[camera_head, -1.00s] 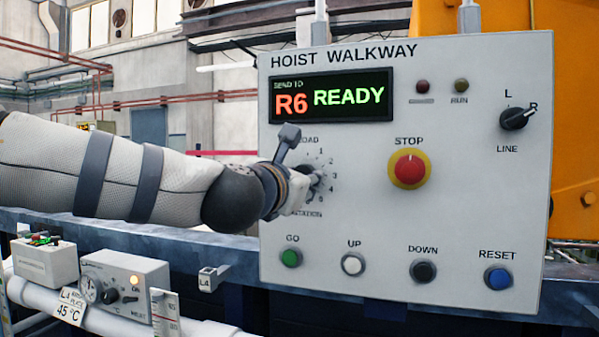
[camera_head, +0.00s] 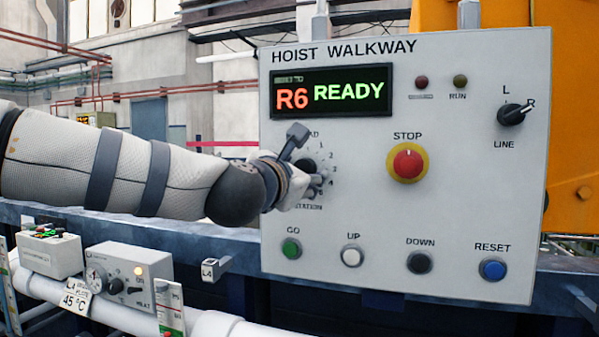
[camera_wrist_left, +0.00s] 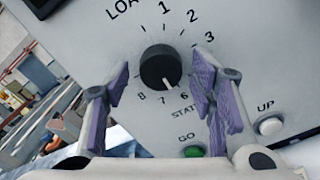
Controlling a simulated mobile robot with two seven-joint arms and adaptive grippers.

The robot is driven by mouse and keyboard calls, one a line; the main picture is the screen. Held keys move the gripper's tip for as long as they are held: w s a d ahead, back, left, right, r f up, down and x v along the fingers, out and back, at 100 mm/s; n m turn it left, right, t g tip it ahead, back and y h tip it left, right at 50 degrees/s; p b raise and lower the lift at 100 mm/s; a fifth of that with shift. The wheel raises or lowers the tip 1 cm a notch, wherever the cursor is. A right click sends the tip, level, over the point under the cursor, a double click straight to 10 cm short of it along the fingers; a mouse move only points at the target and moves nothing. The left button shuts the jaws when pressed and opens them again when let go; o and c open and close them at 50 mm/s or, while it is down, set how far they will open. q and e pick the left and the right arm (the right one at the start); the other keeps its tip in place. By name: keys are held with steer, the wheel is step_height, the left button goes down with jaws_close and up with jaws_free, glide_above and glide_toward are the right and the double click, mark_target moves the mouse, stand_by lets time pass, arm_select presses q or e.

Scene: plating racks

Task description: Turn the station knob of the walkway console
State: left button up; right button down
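The station knob (camera_wrist_left: 161,67) is a round black knob with a white pointer line, on the pale grey walkway console (camera_head: 450,220). In the left wrist view its pointer is turned downward, toward the 6 and 7 on the printed dial. My left gripper (camera_wrist_left: 164,72) is open, with one purple-padded finger on each side of the knob and a gap to it on both sides. In the head view the left gripper (camera_head: 314,187) is at the dial, partly covering its left and lower numbers, and the knob (camera_head: 308,166) shows dark beside it. The right gripper is out of view.
The console display (camera_head: 332,94) reads "R6 READY". A red STOP button (camera_head: 407,164), a LINE switch (camera_head: 512,115) and green GO (camera_head: 291,249), UP, DOWN and RESET buttons are on the same panel. A small heater box (camera_head: 130,278) stands on the lower left.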

arm_select(q)
steer(key=v, duration=1.2)
